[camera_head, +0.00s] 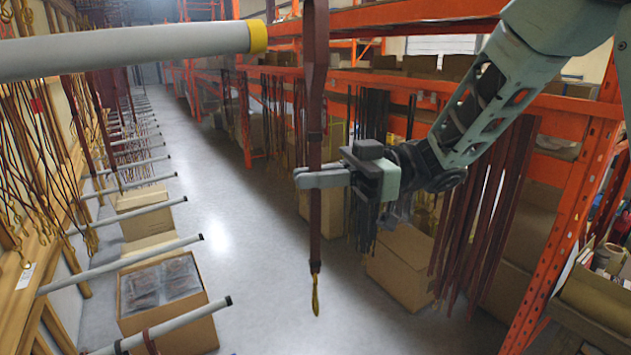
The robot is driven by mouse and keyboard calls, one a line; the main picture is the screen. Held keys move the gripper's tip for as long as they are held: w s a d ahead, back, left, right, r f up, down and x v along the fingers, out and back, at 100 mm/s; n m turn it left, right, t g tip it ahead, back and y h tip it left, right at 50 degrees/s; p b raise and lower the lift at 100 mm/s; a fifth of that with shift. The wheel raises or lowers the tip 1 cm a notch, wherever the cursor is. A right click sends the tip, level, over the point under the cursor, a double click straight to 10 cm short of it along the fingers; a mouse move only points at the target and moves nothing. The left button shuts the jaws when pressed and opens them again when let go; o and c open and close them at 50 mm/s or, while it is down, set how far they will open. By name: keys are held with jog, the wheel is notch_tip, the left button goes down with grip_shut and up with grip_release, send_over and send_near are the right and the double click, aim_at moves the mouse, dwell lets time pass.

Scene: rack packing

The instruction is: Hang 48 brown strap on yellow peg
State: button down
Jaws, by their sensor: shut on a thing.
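A brown strap (315,215) hangs down from above the top of the frame, with a brass-coloured hook at its lower end. My gripper (318,179) is shut on the strap partway down, in the middle of the view. The strap's upper end lies out of view. A thick grey peg with a yellow tip (257,36) reaches in from the left at the top. In the picture the strap is right of the yellow tip and apart from it.
Several grey pegs with dark tips (150,253) stick out from the left wall. Cardboard boxes (165,290) stand below them. Orange racking (575,200) with hanging dark straps (490,215) lines the right. The grey aisle floor (240,220) between is clear.

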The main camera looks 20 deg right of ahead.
jog(key=s+a+f+b, duration=0.1)
jog(key=s+a, duration=0.1)
jog(key=a, duration=0.4)
jog(key=s+a+f+b, duration=0.1)
jog(key=a+f+b, duration=0.1)
jog(key=a, duration=0.5)
jog(key=shift+s+f+b, duration=0.15)
jog(key=shift+s+b, duration=0.15)
jog(key=shift+s, duration=0.1)
dwell(1.1)
jog(key=shift+a, duration=0.1)
dwell(0.6)
jog(key=c, duration=1.5)
grip_release()
jog(key=shift+o, duration=0.2)
jog(key=shift+f, duration=0.1)
